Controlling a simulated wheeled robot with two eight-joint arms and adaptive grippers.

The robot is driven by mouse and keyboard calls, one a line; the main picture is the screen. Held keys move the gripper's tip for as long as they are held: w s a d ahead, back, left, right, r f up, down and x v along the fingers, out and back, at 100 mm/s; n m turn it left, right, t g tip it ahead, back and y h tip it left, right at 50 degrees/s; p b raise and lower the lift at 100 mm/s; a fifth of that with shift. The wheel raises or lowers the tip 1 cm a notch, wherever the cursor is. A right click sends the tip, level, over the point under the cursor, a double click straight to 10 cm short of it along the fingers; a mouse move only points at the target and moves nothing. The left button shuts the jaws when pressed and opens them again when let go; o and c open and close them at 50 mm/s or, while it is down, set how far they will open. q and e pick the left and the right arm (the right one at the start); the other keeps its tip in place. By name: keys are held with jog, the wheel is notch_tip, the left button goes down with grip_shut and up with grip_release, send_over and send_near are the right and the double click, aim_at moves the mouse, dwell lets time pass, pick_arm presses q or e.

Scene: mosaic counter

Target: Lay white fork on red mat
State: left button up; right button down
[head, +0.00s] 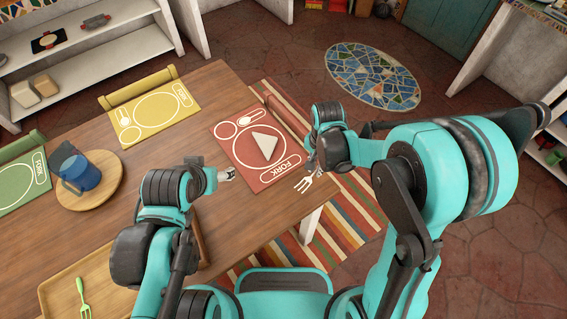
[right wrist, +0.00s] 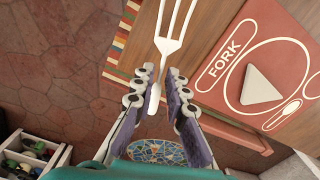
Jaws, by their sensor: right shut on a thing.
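The white fork (head: 306,182) is in my right gripper (head: 313,160), off the right edge of the red mat. In the right wrist view the right gripper (right wrist: 163,95) has its fingers on the handle of the white fork (right wrist: 176,42), tines pointing away. The red mat (head: 243,153) lies on the wooden table, with a printed plate outline, a triangle and an outline marked FORK; it also shows in the right wrist view (right wrist: 290,50). My left gripper (head: 228,174) is near the mat's left side, over the table; its fingers are too small to tell open or shut.
A yellow mat (head: 170,122), a green mat (head: 12,198) and a blue mug (head: 84,174) on a round wooden board (head: 112,192) are on the table (head: 190,90). A green fork (head: 83,294) lies in a wooden tray (head: 60,290) at the front left.

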jog(key=a+m, duration=0.2)
jog(key=m+b, duration=0.1)
jog(key=b, duration=0.2)
send_over(284, 167)
notch_tip(284, 167, down, 7)
jog(key=shift+w+d+r, duration=0.1)
jog(key=shift+r, duration=0.05)
jog(key=shift+f+b, duration=0.9)
jog(key=shift+f, duration=1.1)
jog(key=c, duration=1.5)
grip_release()
jog(key=shift+f, duration=0.1)
jog(key=shift+c, duration=0.2)
